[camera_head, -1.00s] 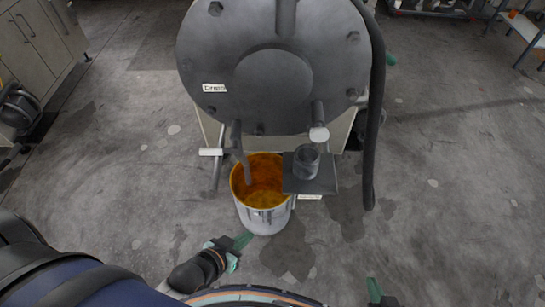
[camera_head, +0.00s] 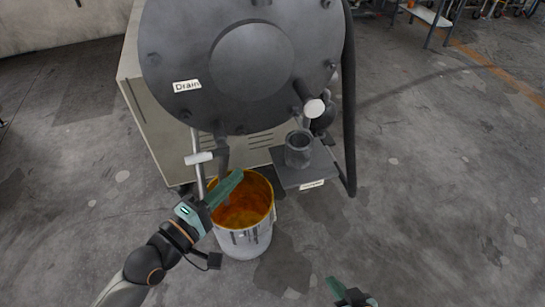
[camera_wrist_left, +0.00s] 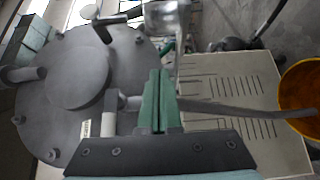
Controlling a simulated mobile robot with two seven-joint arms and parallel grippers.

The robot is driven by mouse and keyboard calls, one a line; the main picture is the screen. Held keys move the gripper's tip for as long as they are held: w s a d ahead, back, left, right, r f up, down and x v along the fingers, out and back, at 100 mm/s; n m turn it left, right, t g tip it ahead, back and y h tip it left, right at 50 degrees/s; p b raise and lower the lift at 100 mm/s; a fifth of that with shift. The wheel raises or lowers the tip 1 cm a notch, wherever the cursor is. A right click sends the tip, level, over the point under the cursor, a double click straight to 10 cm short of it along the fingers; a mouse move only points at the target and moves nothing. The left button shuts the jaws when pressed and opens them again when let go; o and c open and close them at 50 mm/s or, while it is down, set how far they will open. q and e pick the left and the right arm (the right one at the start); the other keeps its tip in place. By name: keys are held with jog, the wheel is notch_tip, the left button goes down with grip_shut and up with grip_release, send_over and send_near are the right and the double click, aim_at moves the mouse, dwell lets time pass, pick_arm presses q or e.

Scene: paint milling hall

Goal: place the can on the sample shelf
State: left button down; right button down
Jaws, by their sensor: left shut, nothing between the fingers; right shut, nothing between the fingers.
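A small grey metal can (camera_head: 299,148) stands upright on a flat dark shelf (camera_head: 316,170) at the front of the drum machine. The shelf has a small white label on its front edge, too small to read. My left gripper (camera_head: 238,177) is shut and empty, over the rim of the paint bucket and left of the can, apart from it. Its closed green fingers also show in the left wrist view (camera_wrist_left: 160,85). My right gripper (camera_head: 334,284) is shut and empty at the bottom, below the shelf and clear of it.
A white bucket (camera_head: 246,243) with orange paint inside stands on the floor under the drain pipe. The big grey drum (camera_head: 240,65) fills the top, with a "Drain" label. A black hose (camera_head: 349,120) hangs right of the shelf. Floor at right is open.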

aim_at(286, 152)
pick_arm(q)
jog(key=shift+w+d+f, duration=0.1)
jog(key=shift+w+d, duration=1)
jog(key=shift+d, duration=0.25)
jog(key=shift+w+d+r, duration=0.1)
jog(key=shift+w+d, duration=0.95)
jog(key=shift+d, duration=0.25)
jog(key=shift+w+d+f, duration=0.1)
jog(key=shift+w+d, duration=1)
jog(key=shift+d, duration=0.25)
jog(key=shift+w+d+p, duration=0.2)
jog(key=shift+d+p, duration=0.5)
jog(key=shift+d, duration=0.4)
jog(key=shift+a, duration=0.1)
